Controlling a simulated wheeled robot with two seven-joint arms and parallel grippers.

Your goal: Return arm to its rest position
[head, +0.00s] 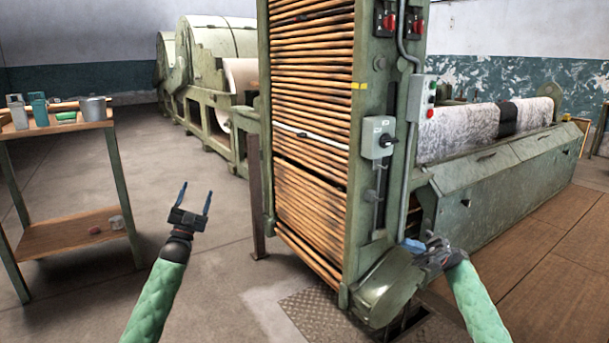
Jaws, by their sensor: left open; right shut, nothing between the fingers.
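My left gripper (195,201) stands open and empty above the bare floor, its two blue fingers pointing up and apart. Its green-sleeved arm (155,303) comes in from the bottom left. My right gripper (412,246) is shut, with its blue fingertips pointing left, close to the lower right side of the tall green machine frame. I cannot tell whether it touches the frame or the rounded green housing below it. Its green-sleeved arm (478,304) comes in from the bottom right.
The tall frame (362,150) holds a stack of wooden slats (310,110). The rounded housing (392,287) juts out at its foot. A control box (378,137) is on its side. A wooden workbench (62,128) stands at left. Open floor (220,270) lies between bench and frame.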

